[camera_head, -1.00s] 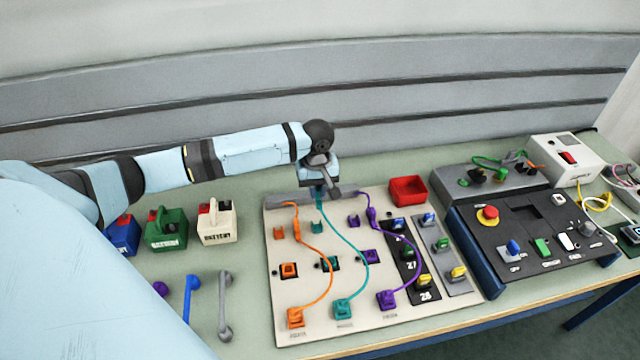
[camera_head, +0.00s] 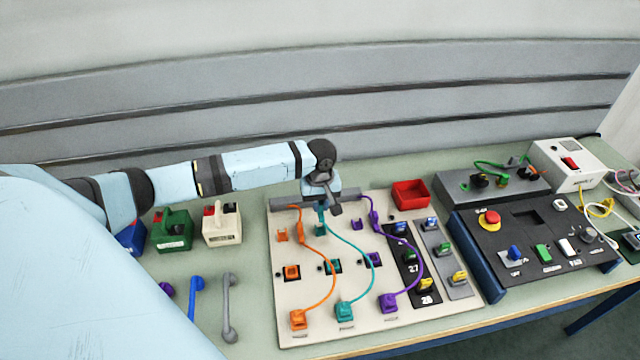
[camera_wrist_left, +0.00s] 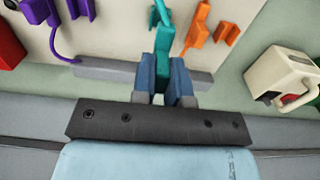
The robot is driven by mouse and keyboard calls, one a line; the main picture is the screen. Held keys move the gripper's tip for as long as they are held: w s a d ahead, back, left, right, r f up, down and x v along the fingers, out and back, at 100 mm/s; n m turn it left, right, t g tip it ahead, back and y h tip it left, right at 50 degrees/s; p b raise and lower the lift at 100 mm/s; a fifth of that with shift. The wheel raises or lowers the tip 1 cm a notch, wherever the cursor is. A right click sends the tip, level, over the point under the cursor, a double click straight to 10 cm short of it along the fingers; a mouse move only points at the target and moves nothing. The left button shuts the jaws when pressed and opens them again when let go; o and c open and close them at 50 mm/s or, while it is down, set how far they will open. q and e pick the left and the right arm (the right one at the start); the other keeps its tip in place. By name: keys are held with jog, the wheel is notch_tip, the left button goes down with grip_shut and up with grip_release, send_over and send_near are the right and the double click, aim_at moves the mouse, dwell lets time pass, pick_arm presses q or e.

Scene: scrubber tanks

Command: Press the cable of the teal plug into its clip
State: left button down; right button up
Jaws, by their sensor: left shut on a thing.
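The teal plug's cable (camera_head: 365,260) rises in a curve from its teal base (camera_head: 346,310) at the front of the cream board to my left gripper. My left gripper (camera_head: 320,206) is low over the board's back edge. It is shut on a teal part, seen between the blue fingers in the left wrist view (camera_wrist_left: 162,72). In the head view the clip is hard to separate from the held part. My right gripper is not in view.
An orange cable (camera_head: 331,265) and a purple cable (camera_head: 418,258) flank the teal one. A red tray (camera_head: 410,194) stands at the board's back right. Green (camera_head: 171,232) and cream (camera_head: 222,223) battery boxes stand left. A black control panel (camera_head: 535,235) stands right.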

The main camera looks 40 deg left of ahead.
pick_arm(q)
jog(key=shift+f+b, duration=0.4)
jog(key=shift+f, duration=2.7)
jog(key=shift+w+p, duration=0.1)
jog(key=shift+p, duration=0.45)
jog(key=shift+p, duration=0.35)
jog(key=shift+p, duration=0.3)
jog(key=shift+f, duration=0.2)
jog(key=shift+f+b, duration=0.45)
jog(key=shift+f, duration=0.4)
jog(key=c, duration=0.6)
grip_release()
